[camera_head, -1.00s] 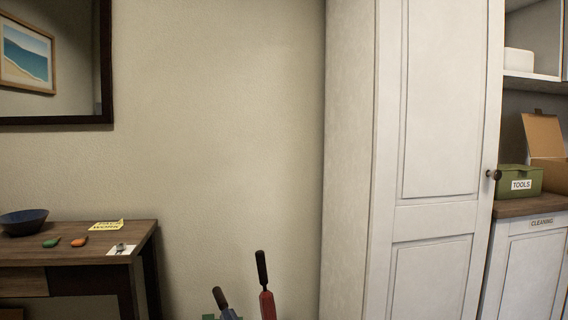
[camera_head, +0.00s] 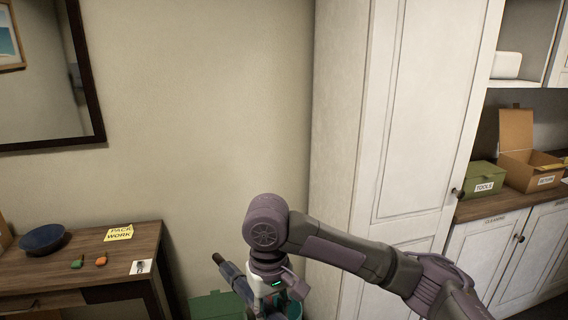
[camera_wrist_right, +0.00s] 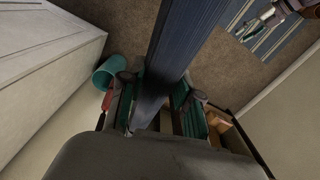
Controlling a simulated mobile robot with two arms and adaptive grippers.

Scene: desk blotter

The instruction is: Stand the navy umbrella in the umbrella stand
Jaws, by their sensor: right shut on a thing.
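The navy umbrella (camera_head: 236,277) shows at the bottom of the head view, its dark handle up and tilted to the left. In the right wrist view its blue length (camera_wrist_right: 182,42) runs between the fingers. My right gripper (camera_wrist_right: 157,100) is shut on it; in the head view the fingers are mostly hidden behind my wrist. A teal round container (camera_wrist_right: 112,68), seemingly the umbrella stand, is on the floor left of the umbrella in the wrist view. The umbrella's lower end is out of frame in the head view.
A green box-like thing (camera_head: 214,306) is left of the umbrella. A wooden desk (camera_head: 80,265) holds a bowl (camera_head: 43,238) and small items. A tall white cabinet (camera_head: 400,130) stands at the right. A striped blue rug (camera_wrist_right: 268,28) lies on the brown floor.

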